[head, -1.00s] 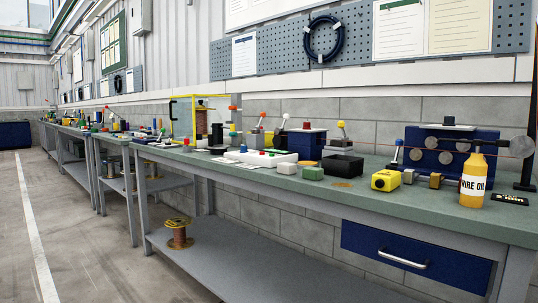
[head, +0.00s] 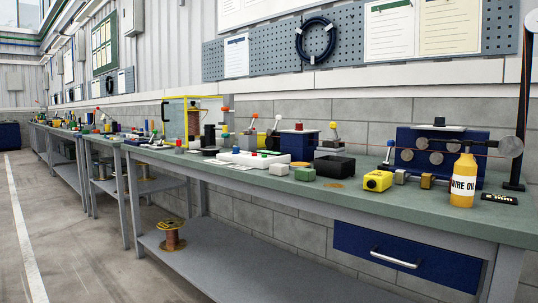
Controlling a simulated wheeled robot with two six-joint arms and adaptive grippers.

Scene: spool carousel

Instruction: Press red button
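Several small red parts show on the long green-topped bench (head: 420,212). One red cap sits on top of a blue box (head: 299,142) near the back of the bench. A low white panel (head: 243,157) in front of it carries small coloured buttons, with a red one (head: 285,158) near its right end. Which of these is the red button I cannot tell. Neither of my grippers is in view.
A black tray (head: 334,166), green block (head: 304,174), yellow box (head: 377,181) and wire oil bottle (head: 463,181) stand along the bench. A blue roller machine (head: 405,138) is at the back right. A spool (head: 172,236) stands on the lower shelf. The floor at left is clear.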

